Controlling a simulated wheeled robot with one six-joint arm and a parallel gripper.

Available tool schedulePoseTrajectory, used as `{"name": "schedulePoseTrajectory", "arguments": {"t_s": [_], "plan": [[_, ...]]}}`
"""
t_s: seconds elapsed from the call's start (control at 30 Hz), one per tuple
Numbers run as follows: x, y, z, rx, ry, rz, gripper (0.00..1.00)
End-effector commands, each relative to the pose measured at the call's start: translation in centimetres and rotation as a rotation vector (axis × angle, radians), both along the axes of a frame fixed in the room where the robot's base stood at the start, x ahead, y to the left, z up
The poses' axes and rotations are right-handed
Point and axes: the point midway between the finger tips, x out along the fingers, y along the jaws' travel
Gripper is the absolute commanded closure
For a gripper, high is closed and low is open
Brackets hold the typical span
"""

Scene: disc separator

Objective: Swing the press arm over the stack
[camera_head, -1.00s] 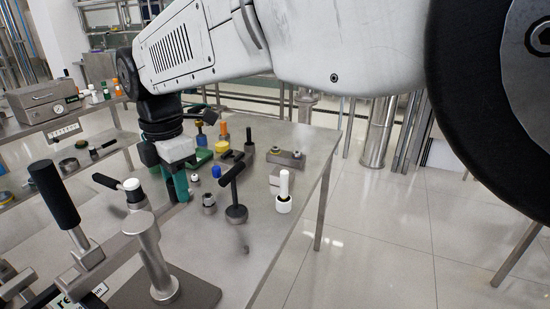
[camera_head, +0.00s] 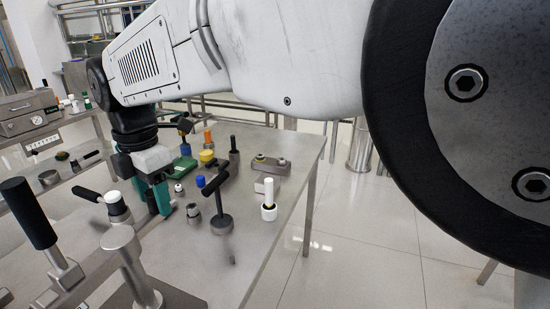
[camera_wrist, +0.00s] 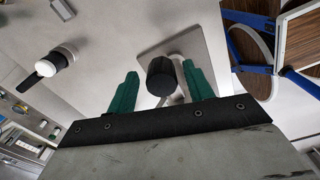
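The press stands at lower left in the head view: a grey metal arm (camera_head: 68,284) with a thick black handle (camera_head: 28,213), beside a post (camera_head: 137,272). My gripper (camera_head: 157,207) points down, beyond the press and right of the knob. In the wrist view its green fingers (camera_wrist: 161,90) are apart. A black cylinder (camera_wrist: 161,77), probably the handle, appears between them over a square plate (camera_wrist: 195,48), with no visible contact.
On the bench (camera_head: 205,268), a black-handled stand (camera_head: 221,223), a white bottle (camera_head: 268,210) and small coloured parts stand right of my gripper. A side table with a metal box (camera_head: 28,115) is at left. Blue-framed wooden pieces (camera_wrist: 250,45) show right in the wrist view.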

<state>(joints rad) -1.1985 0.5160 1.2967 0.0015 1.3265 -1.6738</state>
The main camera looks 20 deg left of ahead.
Motion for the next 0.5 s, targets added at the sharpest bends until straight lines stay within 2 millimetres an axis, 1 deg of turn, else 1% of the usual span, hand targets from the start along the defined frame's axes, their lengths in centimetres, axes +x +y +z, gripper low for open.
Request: {"name": "schedulePoseTrajectory", "arguments": {"t_s": [0.07,0.17,0.27,0.5], "plan": [[0.0,0.0,0.0,-0.001,0.000,-0.001,0.48],[0.1,0.0,0.6,0.001,-0.001,-0.001,0.48],[0.1,0.0,2.0,0.002,-0.001,-0.001,0.48],[0.0,0.0,6.0,0.001,0.000,0.000,0.48]]}}
